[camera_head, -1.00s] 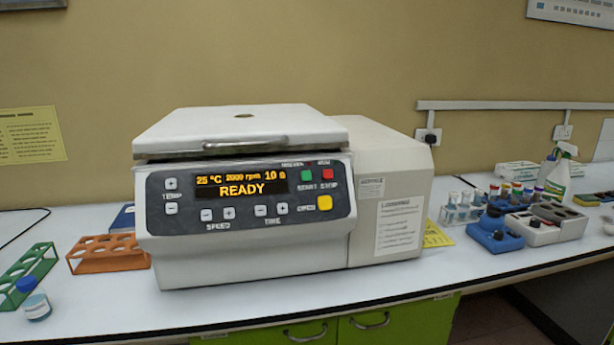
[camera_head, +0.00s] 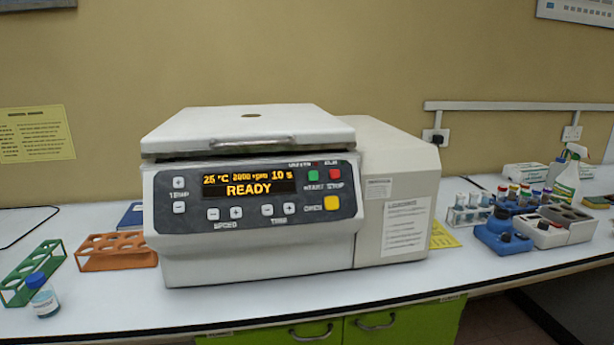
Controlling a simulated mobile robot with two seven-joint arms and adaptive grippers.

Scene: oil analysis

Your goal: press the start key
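The green start key (camera_head: 313,175) is at the upper right of the centrifuge's control panel, just left of the red stop key (camera_head: 335,173). The yellow open key (camera_head: 331,202) is below them. The white centrifuge (camera_head: 255,262) stands on the bench with its lid (camera_head: 248,132) down. Its display (camera_head: 249,185) reads "READY", 25 °C, 2000 rpm and a time of 10. Neither of my grippers is in view, and nothing covers the panel.
A tube rack (camera_head: 467,216), a blue device (camera_head: 502,235) and a spray bottle (camera_head: 568,178) stand at right. The bench front is clear.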

